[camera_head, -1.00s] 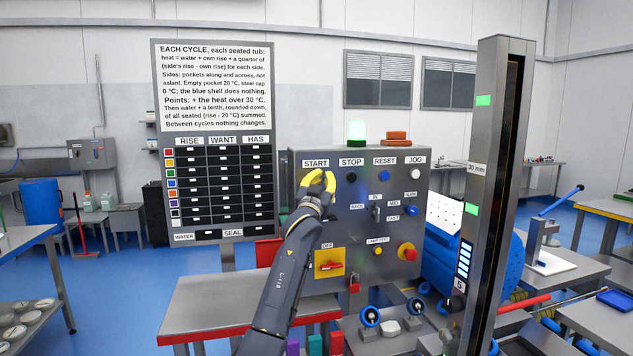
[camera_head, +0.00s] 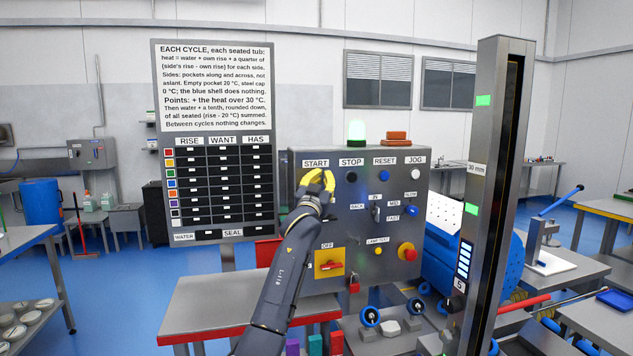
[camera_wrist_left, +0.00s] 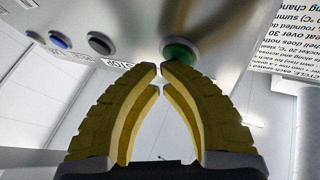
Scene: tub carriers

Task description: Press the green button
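The green button (camera_wrist_left: 181,52) shows in the left wrist view on the grey control panel, just beyond my left fingertips. In the head view my left gripper (camera_head: 318,177) is in front of the panel just below the START label (camera_head: 315,163), and its yellow fingers hide the button there. The left gripper (camera_wrist_left: 159,70) is shut, its tips meeting with at most a thin gap and nothing held between them. The tips overlap the button's edge in the wrist view; I cannot tell whether they touch it. My right gripper is not in view.
The control panel (camera_head: 290,220) also carries a black button (camera_head: 352,177) under STOP, a blue button (camera_head: 385,175), a white button (camera_head: 415,174), a red emergency knob (camera_head: 407,252) and a red rotary switch (camera_head: 330,266). A tall post (camera_head: 490,200) stands right.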

